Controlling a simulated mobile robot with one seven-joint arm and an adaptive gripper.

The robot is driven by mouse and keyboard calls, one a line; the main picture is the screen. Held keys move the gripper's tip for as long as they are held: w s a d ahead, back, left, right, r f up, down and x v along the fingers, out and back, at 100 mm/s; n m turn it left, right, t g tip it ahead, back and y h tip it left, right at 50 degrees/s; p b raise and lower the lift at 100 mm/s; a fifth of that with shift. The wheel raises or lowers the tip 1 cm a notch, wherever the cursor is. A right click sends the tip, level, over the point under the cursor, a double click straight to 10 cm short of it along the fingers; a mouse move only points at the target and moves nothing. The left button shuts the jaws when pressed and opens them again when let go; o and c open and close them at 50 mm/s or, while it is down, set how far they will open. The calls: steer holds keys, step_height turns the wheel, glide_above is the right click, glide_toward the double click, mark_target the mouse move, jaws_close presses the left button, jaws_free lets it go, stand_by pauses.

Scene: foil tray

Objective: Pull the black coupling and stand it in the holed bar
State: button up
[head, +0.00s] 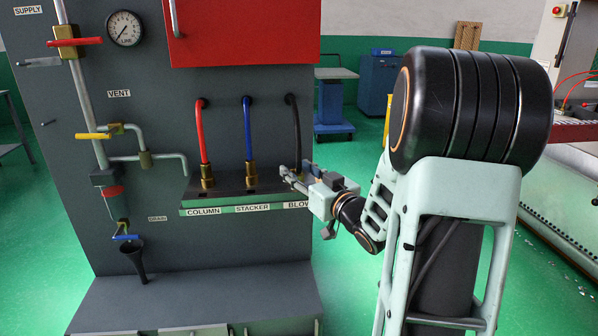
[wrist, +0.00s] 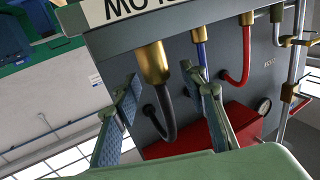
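The black hose (head: 296,125) comes out of the grey panel and curves down to the BLOW end of the labelled ledge (head: 235,190). Its brass coupling (wrist: 153,63) shows in the wrist view, upright at the ledge's edge; in the head view my gripper mostly hides it. My gripper (head: 293,175) is at the ledge's right end. In the wrist view its two fingers (wrist: 168,85) are spread, one on each side of the coupling, with visible gaps. No contact shows. I cannot make out which part is the holed bar; no holes are clear on the ledge.
The red hose (head: 202,130) and blue hose (head: 248,130) stand in brass couplings on the same ledge, left of the black one. A red box (head: 240,35) hangs above. A grey bench top (head: 200,295) lies below.

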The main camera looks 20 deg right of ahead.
steer(key=shift+s, duration=0.15)
steer(key=s+d, duration=0.1)
steer(key=s, duration=1)
steer(key=shift+s+d, duration=0.2)
steer(key=shift+s, duration=0.15)
